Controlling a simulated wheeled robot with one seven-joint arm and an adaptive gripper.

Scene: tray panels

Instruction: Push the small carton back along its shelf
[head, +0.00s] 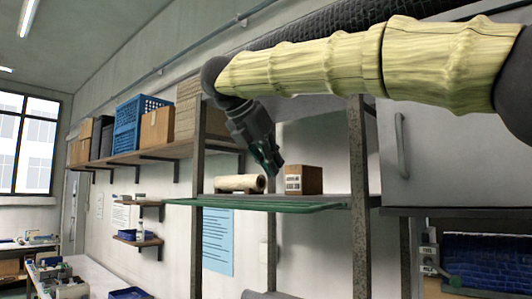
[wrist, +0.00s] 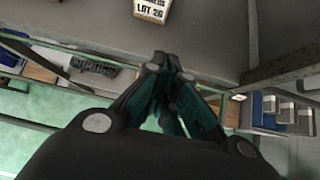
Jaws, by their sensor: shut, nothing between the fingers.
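The small carton (head: 304,180) is a brown box with a white printed label, standing upright on a shelf (head: 335,199) with a green front edge. In the wrist view the carton (wrist: 152,10) shows at the top edge, cut off by the frame, its label reading "LOT 26". My gripper (head: 275,168) points down just left of the carton in the head view. In the wrist view my gripper (wrist: 168,62) is shut and empty, its fingertips below the carton's label with a gap of shelf between them.
A pale roll (head: 240,183) lies on the same shelf left of the carton. Rusty shelf posts (head: 358,200) stand at the corners. A grey cabinet (head: 440,155) is at the right. A wall shelf with boxes and a blue crate (head: 135,122) is at the left.

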